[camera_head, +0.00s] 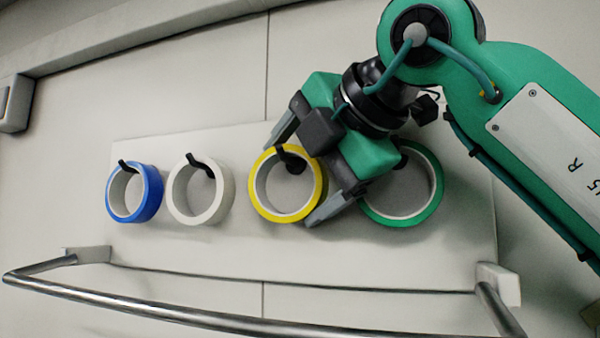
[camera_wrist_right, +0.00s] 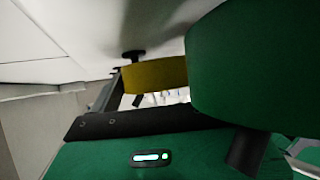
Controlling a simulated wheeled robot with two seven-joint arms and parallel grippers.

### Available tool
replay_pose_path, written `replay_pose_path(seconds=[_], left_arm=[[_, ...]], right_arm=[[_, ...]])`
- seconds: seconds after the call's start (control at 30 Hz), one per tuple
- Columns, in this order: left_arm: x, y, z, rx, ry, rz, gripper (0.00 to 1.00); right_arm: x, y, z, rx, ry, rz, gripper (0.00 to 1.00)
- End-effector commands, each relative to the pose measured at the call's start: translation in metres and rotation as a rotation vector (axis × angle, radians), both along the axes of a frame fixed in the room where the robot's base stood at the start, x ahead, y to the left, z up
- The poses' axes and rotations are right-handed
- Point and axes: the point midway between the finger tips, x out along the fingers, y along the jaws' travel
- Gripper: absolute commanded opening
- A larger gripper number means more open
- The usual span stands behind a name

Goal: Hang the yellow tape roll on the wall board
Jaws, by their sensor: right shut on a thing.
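The yellow tape roll (camera_head: 258,193) is at the wall board (camera_head: 250,255), with a black hook (camera_head: 290,157) showing inside its ring near the top. My right gripper (camera_head: 308,168) reaches in from the upper right and is shut on the yellow roll, one finger at its upper left and the other at its lower right. In the right wrist view the yellow roll (camera_wrist_right: 155,77) lies beyond the gripper body, close to a black hook (camera_wrist_right: 132,56). Whether the roll's weight rests on the hook is unclear. My left gripper is not in view.
A blue roll (camera_head: 153,192) and a white roll (camera_head: 221,190) hang on hooks to the left. A green roll (camera_head: 436,195) hangs to the right, partly behind my right gripper. A metal rail (camera_head: 150,309) runs in front of the board's lower edge.

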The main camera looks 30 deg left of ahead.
Motion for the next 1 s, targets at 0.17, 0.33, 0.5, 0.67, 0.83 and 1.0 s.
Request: replay_pose_path(seconds=[0.17, 0.33, 0.5, 0.67, 0.83, 1.0], left_arm=[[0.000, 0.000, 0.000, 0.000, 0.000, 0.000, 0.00], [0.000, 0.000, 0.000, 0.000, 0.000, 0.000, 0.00], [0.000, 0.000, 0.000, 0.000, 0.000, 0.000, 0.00], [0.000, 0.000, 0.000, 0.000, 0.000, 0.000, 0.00], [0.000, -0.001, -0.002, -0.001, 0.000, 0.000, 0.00], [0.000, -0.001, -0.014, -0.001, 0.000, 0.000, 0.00]], right_arm=[[0.000, 0.000, 0.000, 0.000, 0.000, 0.000, 0.60], [0.000, 0.000, 0.000, 0.000, 0.000, 0.000, 0.60], [0.000, 0.000, 0.000, 0.000, 0.000, 0.000, 0.92], [0.000, 0.000, 0.000, 0.000, 0.000, 0.000, 1.00], [-0.001, -0.003, 0.001, 0.000, 0.000, -0.001, 1.00], [-0.008, -0.022, 0.009, 0.002, -0.002, -0.003, 1.00]])
